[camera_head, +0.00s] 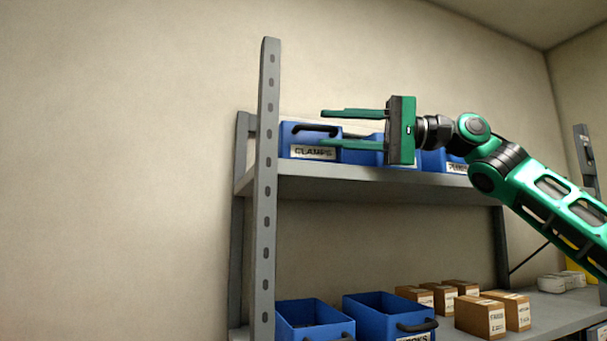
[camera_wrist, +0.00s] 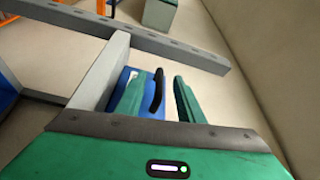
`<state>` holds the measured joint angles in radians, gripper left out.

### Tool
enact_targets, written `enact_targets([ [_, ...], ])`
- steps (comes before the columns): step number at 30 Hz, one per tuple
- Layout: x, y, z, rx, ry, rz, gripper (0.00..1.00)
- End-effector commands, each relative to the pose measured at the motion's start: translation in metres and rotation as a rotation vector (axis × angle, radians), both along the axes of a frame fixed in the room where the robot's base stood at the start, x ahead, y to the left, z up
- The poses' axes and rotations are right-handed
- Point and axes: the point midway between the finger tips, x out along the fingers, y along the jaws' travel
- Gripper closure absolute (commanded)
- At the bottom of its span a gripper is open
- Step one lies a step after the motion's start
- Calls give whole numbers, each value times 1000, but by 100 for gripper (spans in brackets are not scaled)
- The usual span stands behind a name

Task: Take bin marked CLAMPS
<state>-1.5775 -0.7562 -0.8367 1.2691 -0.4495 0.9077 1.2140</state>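The blue bin marked CLAMPS (camera_head: 297,139) stands at the left end of the upper shelf, beside the grey post. Its label faces out, and its black handle (camera_head: 318,130) is on the front. My gripper (camera_head: 322,130) is open and empty, its green fingers pointing left across the bin's front, one above and one below the handle in the head view. In the wrist view the black handle (camera_wrist: 157,92) shows between the two fingers, with part of the blue bin (camera_wrist: 122,85) behind. I cannot tell whether the fingers touch it.
Other blue bins (camera_head: 433,160) stand right of it on the upper shelf (camera_head: 350,179), partly hidden by my gripper. The grey post (camera_head: 268,190) is close on the left. Blue bins (camera_head: 380,312) and cardboard boxes (camera_head: 480,317) stand on the lower shelf.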

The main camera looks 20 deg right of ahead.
Motion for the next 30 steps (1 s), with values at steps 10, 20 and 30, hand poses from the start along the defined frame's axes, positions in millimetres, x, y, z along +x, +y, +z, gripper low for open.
enact_targets([
  [10,17,41,0,-3,0,1,66],
  [20,18,42,0,-3,0,2,87],
  [30,18,42,0,-2,-1,2,100],
])
